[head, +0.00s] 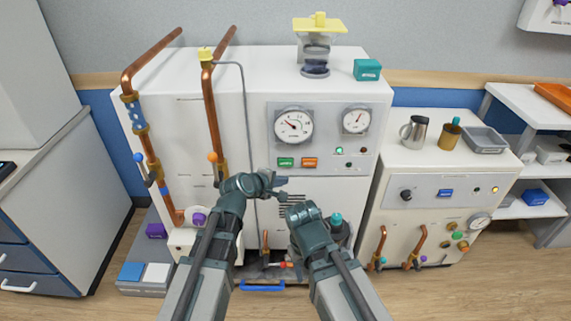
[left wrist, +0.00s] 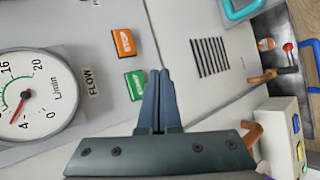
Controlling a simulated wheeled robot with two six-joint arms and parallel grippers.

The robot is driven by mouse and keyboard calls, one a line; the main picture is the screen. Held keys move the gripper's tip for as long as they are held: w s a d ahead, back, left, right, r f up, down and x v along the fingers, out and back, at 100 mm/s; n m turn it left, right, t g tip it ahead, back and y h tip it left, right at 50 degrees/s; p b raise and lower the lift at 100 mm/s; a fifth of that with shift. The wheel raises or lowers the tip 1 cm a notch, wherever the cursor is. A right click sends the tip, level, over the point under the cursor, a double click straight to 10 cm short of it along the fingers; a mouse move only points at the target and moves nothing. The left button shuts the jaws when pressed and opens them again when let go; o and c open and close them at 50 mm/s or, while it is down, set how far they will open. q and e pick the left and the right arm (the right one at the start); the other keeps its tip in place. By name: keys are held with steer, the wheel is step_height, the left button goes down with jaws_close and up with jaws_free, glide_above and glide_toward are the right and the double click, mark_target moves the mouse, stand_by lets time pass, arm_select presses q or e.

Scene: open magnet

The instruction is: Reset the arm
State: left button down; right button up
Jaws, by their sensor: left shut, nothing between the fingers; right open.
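My left gripper (head: 280,181) is in front of the white machine's front panel, below its green button (head: 286,162) and orange button (head: 310,162). In the left wrist view, its fingers (left wrist: 159,98) are shut together with nothing between them. The green button (left wrist: 135,84) and the orange button (left wrist: 124,42) lie beyond the fingers and appear untouched. My right gripper (head: 302,212) is lower and slightly right, in front of the vent slots. It is open and empty, though its fingers are small and partly hidden in the head view.
The white machine (head: 335,88) carries a large gauge (head: 293,125), a smaller gauge (head: 356,119) and copper pipes (head: 209,105). A cream cabinet (head: 400,160) with a steel mug (head: 414,132) stands to the right. Open floor (head: 480,285) lies at the lower right.

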stand_by(0.3)
arm_select(q)
steer(key=s+a+r+m+g+y+p, duration=0.2)
steer(key=s+r+m+g+y+p, duration=0.2)
steer(key=s+m+p, duration=0.4)
steer(key=s+a+r+m+g+y+p, duration=0.3)
steer(key=s+r+m+g+p, duration=0.3)
steer(key=s+p, duration=0.7)
steer(key=s+r+m, duration=0.1)
steer(key=s+m, duration=0.1)
steer(key=s, duration=0.1)
steer(key=shift+s+y, duration=0.35)
steer(key=shift+y, duration=0.05)
